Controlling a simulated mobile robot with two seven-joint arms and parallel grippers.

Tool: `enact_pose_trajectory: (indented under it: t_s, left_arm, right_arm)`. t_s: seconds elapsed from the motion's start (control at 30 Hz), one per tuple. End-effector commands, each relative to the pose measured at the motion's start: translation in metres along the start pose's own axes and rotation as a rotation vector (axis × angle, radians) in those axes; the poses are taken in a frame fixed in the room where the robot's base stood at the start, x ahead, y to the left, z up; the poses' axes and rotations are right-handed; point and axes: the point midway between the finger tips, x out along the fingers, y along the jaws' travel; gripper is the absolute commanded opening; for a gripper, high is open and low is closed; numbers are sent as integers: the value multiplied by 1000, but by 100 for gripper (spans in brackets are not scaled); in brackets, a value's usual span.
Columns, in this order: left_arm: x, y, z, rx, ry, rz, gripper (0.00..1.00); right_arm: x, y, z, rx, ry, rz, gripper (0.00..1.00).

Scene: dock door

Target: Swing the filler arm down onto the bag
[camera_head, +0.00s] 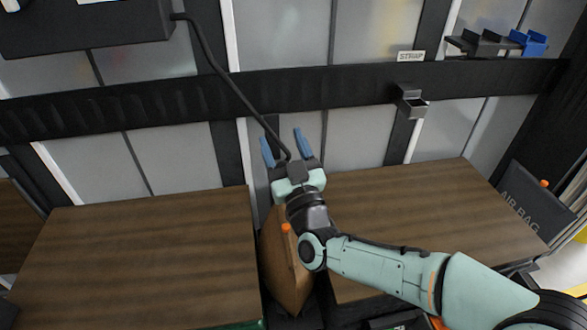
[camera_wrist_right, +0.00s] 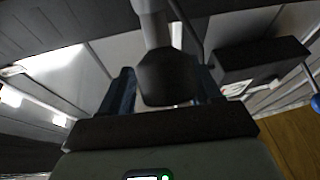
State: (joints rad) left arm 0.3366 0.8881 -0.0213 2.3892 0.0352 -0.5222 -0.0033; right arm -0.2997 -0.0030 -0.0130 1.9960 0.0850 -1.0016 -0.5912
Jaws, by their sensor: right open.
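The filler arm (camera_head: 225,78) is a thin black rod or hose running down from a dark box at upper left to the right gripper. The brown bag (camera_head: 285,270) stands between two wooden-topped loads, with a small orange fitting (camera_head: 286,228) near its top. My right gripper (camera_head: 281,134) is open above and behind the bag, its blue fingers pointing away. The rod's lower end passes between the fingers. In the right wrist view, a dark rounded piece (camera_wrist_right: 168,78) on a grey stem shows between the fingers; contact cannot be told. The left gripper is not in view.
Wooden-topped loads stand left (camera_head: 140,255) and right (camera_head: 410,205). A dark rail (camera_head: 330,88) crosses the back wall, with a small metal bracket (camera_head: 410,102). The dark box (camera_head: 85,28) hangs upper left. An AIR BAG bin (camera_head: 535,205) is at right; a STRAP sign (camera_head: 411,57) is above.

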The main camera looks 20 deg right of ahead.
Motion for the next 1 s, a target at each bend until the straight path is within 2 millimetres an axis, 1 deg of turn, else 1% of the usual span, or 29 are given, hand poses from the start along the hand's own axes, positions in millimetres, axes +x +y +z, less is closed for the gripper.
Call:
enact_pose_trajectory:
  t_s: [0.17, 0.4, 0.53, 0.6, 0.7, 1.0]
  left_arm:
    - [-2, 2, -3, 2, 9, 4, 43]
    - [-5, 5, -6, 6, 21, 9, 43]
    - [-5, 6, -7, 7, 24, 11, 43]
    - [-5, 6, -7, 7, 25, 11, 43]
    - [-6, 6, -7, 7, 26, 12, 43]
    - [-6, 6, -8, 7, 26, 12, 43]
  right_arm:
    - [-32, 0, -1, 0, -1, -1, 63]
    - [-87, 1, 0, -1, -3, 0, 63]
    - [-108, 0, 1, -1, -4, 0, 63]
    - [-116, 0, 1, -1, -4, 0, 63]
    - [-123, 1, 1, -1, -4, 1, 63]
    - [-126, 0, 1, 0, -4, 1, 63]
